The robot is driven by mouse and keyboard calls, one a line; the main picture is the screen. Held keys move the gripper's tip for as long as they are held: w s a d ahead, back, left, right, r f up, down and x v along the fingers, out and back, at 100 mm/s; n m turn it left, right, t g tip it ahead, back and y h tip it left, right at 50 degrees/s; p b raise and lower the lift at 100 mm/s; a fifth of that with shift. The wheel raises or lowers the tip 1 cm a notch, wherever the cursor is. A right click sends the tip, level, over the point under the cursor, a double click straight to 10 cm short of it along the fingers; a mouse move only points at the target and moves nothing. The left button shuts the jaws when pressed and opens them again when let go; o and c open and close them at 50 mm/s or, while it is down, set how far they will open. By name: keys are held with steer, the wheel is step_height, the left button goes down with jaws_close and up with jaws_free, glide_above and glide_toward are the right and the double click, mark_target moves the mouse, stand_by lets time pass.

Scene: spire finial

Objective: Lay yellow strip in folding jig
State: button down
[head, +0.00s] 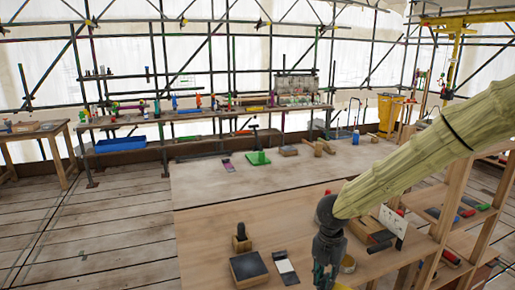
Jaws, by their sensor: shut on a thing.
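My gripper (327,268) points down over the near right part of the wooden bench (215,222). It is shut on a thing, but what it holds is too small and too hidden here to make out. I cannot pick out the yellow strip for sure. No thing in view is clearly the folding jig. A wooden block with a dark top (370,230) sits to the right, partly behind my arm. A dark flat block (248,266) lies to the left of my gripper.
A black-and-white pad (286,267) lies just left of my gripper, and a dark-handled tool (241,238) stands behind it. A round tin (348,264) is close on the right. A white card (393,221) stands by the shelf (444,212). The bench's left middle is clear.

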steer(key=n, duration=0.1)
steer(key=f+n, duration=0.1)
steer(key=shift+f+n, duration=0.25)
steer(key=shift+n, duration=0.15)
steer(key=n, duration=0.3)
steer(key=shift+s+f, duration=0.35)
steer(key=f+n, duration=0.1)
steer(key=n, duration=0.3)
steer(key=shift+s+f, duration=0.1)
steer(key=shift+f, duration=0.25)
steer(key=s+f+n+b, duration=0.1)
steer(key=f+n, duration=0.5)
steer(key=n, duration=1)
steer(key=s+a+f+n+b, duration=0.1)
steer(key=s+f+n, duration=0.3)
steer(key=n, duration=1.3)
steer(key=shift+s+a+f, duration=0.2)
steer(key=shift+a+f, duration=0.05)
steer(key=shift+f, duration=1.25)
